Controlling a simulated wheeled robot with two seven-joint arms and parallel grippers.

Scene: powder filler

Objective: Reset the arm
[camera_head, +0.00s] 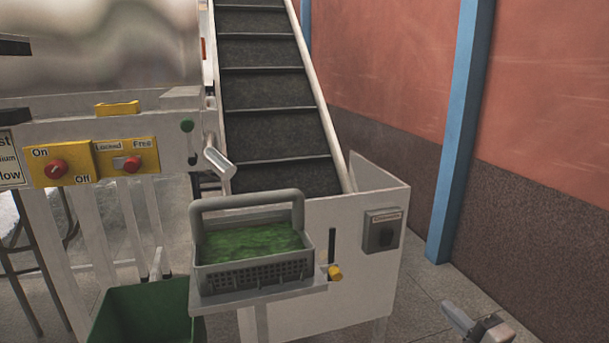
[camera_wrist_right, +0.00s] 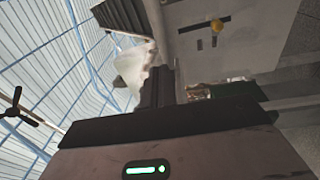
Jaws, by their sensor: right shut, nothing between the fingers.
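My right gripper (camera_head: 462,318) shows at the lower right of the head view, over bare floor and to the right of the machine. It is shut and empty, apart from everything around it. In the right wrist view its dark fingers (camera_wrist_right: 157,88) stand together, with nothing seen between them. My left gripper is not in view.
A grey basket of green powder (camera_head: 250,243) sits on a shelf (camera_head: 262,296) at the hopper box (camera_head: 350,270). A green bin (camera_head: 150,312) stands lower left. A conveyor (camera_head: 265,95) rises behind. A blue post (camera_head: 458,140) stands by the wall; floor nearby is clear.

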